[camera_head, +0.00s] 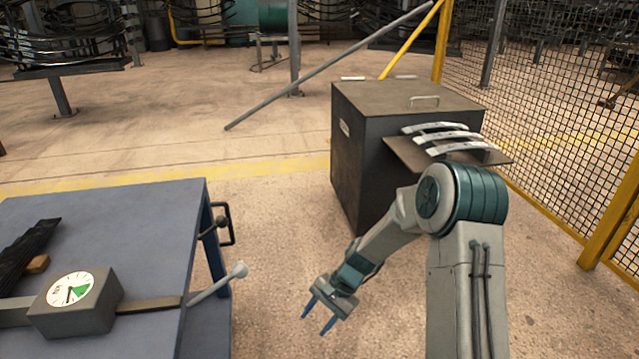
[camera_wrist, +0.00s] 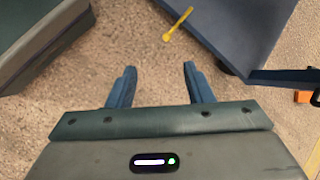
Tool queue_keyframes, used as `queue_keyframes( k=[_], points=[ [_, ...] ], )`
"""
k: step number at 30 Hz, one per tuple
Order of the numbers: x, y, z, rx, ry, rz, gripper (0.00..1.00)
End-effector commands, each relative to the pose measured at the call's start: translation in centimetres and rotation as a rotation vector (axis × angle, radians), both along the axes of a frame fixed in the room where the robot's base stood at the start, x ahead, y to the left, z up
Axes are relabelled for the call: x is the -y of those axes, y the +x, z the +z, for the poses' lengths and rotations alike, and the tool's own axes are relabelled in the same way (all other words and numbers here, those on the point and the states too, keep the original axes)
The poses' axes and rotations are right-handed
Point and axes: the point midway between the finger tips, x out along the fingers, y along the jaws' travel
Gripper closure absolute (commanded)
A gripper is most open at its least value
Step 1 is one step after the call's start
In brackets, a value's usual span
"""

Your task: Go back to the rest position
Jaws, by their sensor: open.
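My gripper (camera_head: 318,316) hangs in front of my arm in the head view, over bare floor between the blue table and the dark box. Its two blue fingers are apart with nothing between them. In the wrist view my gripper (camera_wrist: 155,85) also shows open and empty, with the speckled floor beyond the fingertips. My arm is bent and stands at the right of the head view.
A blue table (camera_head: 150,215) at left bears a dial gauge box (camera_head: 75,305) and a lever (camera_head: 220,284). A dark box (camera_head: 370,140) has a side shelf holding curved metal springs (camera_head: 445,138). A mesh fence (camera_head: 570,100) stands at right. A yellow object (camera_wrist: 178,24) shows in the wrist view.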

Motion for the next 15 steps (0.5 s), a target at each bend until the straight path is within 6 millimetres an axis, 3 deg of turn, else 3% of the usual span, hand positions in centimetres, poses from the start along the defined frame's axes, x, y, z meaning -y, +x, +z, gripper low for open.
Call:
queue_keyframes(
  k=[1,15],
  points=[
    [0.7,-0.3,4.0,0.036,-0.027,0.031,0.53],
    [7.4,-6.0,26.5,0.302,-0.258,0.271,0.53]
  ],
)
